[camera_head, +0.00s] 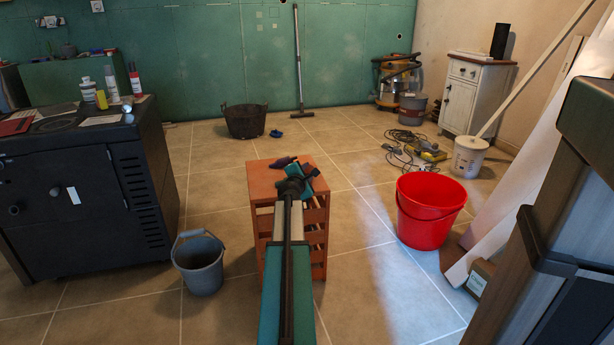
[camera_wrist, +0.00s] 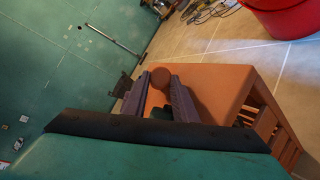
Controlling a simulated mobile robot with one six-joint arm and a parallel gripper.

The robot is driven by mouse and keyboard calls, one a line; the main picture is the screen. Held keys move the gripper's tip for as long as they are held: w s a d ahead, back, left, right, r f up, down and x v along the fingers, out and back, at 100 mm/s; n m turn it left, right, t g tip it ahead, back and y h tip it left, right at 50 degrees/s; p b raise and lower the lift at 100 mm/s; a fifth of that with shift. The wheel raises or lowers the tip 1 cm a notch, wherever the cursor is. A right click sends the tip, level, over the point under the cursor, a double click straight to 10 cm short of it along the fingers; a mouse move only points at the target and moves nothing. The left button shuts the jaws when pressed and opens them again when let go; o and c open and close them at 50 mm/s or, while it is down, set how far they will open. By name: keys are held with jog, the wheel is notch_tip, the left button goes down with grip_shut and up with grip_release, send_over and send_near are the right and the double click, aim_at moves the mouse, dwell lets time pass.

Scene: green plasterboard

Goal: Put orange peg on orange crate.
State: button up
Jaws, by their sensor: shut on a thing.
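The orange crate (camera_head: 263,180) stands on the tiled floor in the middle of the head view. It has a flat top and slatted sides. Its top and slats also show in the wrist view (camera_wrist: 222,88). My gripper (camera_head: 294,164) is over the crate top in the head view. In the wrist view my gripper (camera_wrist: 158,88) is shut on the orange peg (camera_wrist: 160,77), whose rounded end shows between the dark fingers. Whether the peg touches the crate top I cannot tell. The peg is not clearly visible in the head view.
A red bucket (camera_head: 428,213) stands right of the crate, and a grey bucket (camera_head: 200,264) stands to its left. A black cabinet (camera_head: 90,190) is at the left. Cables and a yellow tool (camera_head: 430,153) lie behind the red bucket. Floor behind the crate is mostly clear.

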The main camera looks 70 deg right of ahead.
jog(key=shift+f, duration=0.15)
jog(key=o, duration=1)
jog(key=shift+a, duration=0.1)
jog(key=shift+p+v, duration=1.4)
jog(key=shift+v, duration=4.55)
